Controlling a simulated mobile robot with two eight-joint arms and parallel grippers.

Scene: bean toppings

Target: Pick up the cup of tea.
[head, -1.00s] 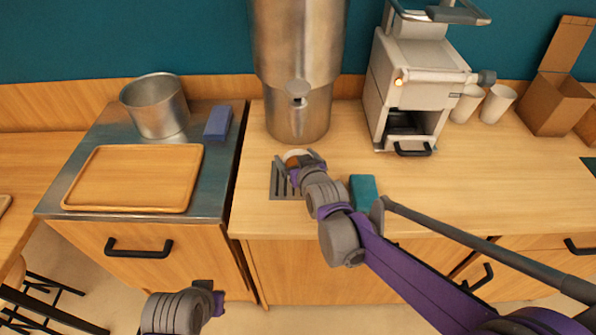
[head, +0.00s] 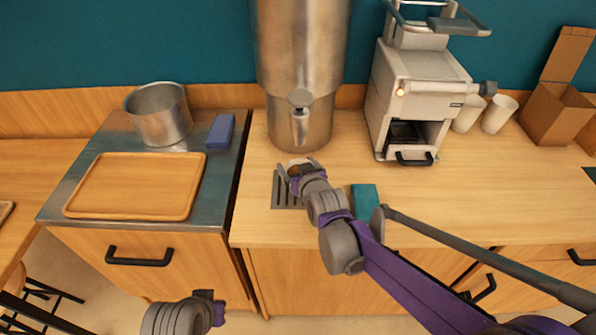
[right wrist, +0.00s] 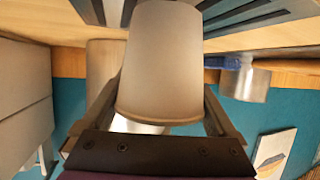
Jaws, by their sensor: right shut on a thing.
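The cup (head: 297,164) is pale with brown tea inside. It is at the back of the slotted drain grate (head: 287,194), below the tap of the large metal dispenser (head: 300,70). My right gripper (head: 299,170) is shut on the cup, with a finger on each side. In the right wrist view the cup (right wrist: 162,65) fills the space between the fingers. I cannot tell whether its base touches the grate. My left gripper (head: 212,304) is low in the head view, away from the cup, and its jaws do not show clearly.
A teal block (head: 365,198) lies right of the grate. A coffee machine (head: 417,100) and two white cups (head: 499,114) stand farther right, near a cardboard box (head: 556,112). A wooden tray (head: 135,186), a metal pot (head: 160,115) and a blue block (head: 221,131) are at left.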

